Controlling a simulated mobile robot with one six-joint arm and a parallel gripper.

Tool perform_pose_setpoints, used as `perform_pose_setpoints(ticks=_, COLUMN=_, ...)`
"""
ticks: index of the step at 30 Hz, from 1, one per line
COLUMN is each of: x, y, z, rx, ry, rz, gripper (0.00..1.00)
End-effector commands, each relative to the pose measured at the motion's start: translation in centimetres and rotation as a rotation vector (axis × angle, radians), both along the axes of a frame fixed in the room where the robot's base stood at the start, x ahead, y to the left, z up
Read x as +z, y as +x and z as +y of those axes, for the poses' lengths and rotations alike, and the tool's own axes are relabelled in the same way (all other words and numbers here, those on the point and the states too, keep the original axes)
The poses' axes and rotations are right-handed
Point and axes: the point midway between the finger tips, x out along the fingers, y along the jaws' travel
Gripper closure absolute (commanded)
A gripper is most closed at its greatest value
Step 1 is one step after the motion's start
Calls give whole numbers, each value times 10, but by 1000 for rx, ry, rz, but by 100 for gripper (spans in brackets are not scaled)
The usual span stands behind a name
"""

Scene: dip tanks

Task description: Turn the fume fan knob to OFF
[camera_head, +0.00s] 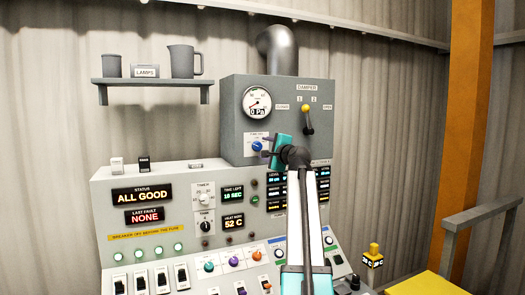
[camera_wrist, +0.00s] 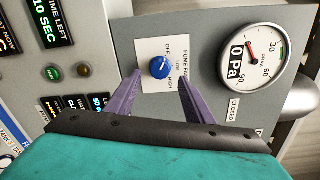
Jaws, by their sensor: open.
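The fume fan knob (camera_head: 257,146) is a round blue knob on a white label plate, low on the left of the upper grey box. In the wrist view the blue knob (camera_wrist: 160,68) sits near the top centre, with the words OFF, LOW and HIGH around it; I cannot tell for sure which word it points to. My gripper (camera_wrist: 160,79) is open and empty, its two purple fingers on either side of the knob in the picture, with no clear contact. In the head view my teal gripper (camera_head: 269,148) is just right of the knob, facing the panel.
A pressure gauge (camera_head: 257,102) reading 0 Pa and a yellow-tipped damper lever (camera_head: 308,119) are on the same box. Below, the sloped console (camera_head: 150,255) carries several switches, buttons and displays. A shelf (camera_head: 152,81) hangs at upper left. An orange post (camera_head: 466,130) stands at right.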

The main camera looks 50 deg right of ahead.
Motion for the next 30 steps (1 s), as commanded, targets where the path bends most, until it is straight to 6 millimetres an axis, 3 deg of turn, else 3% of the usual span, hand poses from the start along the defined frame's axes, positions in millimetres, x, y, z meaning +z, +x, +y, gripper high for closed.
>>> perform_pose_setpoints(ticks=18, x=0, y=-78, z=31, rx=0, ry=0, rz=1, gripper=52)
perform_pose_setpoints(ticks=30, x=2, y=-88, z=35, rx=1, ry=0, rz=1, gripper=52)
